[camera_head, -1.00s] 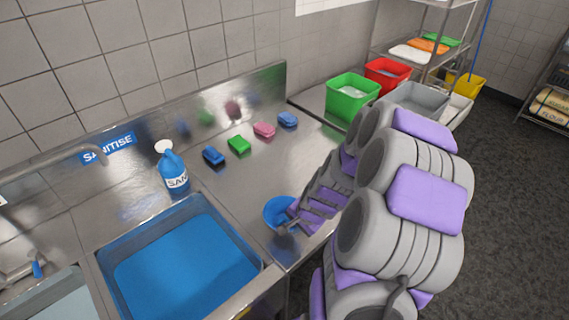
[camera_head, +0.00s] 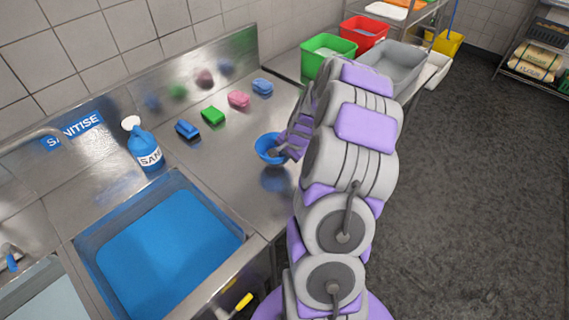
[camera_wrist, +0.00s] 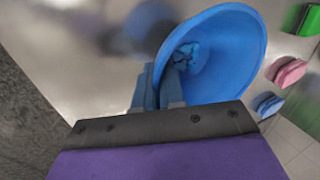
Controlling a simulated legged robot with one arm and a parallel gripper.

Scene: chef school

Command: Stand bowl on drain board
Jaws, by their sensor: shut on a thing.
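The blue bowl (camera_head: 267,149) is held at the end of my arm over the steel drain board (camera_head: 228,168), right of the sink. In the wrist view the bowl (camera_wrist: 222,55) is tilted, with its inside partly facing the camera. My gripper (camera_wrist: 165,85) is shut on the bowl's near wall. In the head view my gripper (camera_head: 284,152) is small and partly hidden by my arm. A dark reflection shows on the board below the bowl, so the bowl appears raised above it.
The blue-filled sink (camera_head: 165,250) lies to the left. A sanitiser bottle (camera_head: 145,147) stands behind it. Blue (camera_head: 187,129), green (camera_head: 213,115), pink (camera_head: 238,99) and another blue sponge (camera_head: 262,87) line the back. Green (camera_head: 328,55) and red tubs (camera_head: 364,33) stand beyond. The board's middle is clear.

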